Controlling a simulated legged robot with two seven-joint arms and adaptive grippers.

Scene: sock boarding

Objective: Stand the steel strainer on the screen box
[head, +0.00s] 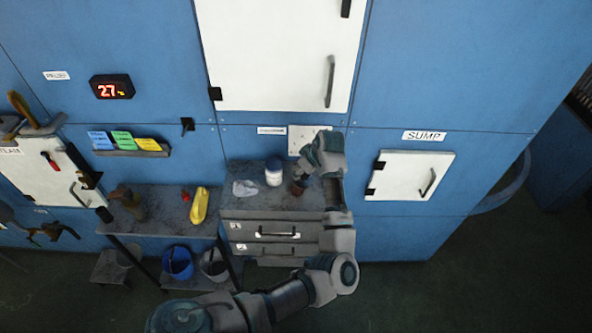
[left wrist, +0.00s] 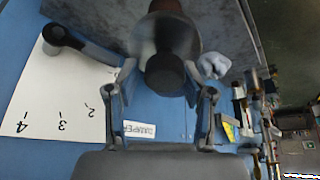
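I cannot make out which thing is the screen box. My right gripper is not in view.
The counter tops a drawer unit (head: 262,227). A pale cloth (head: 245,188) lies left of the jar. A white scale plate (head: 296,135) with a dark lever is on the wall behind. A shelf (head: 165,215) at the left holds a yellow bottle (head: 200,205); buckets (head: 177,262) are below.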

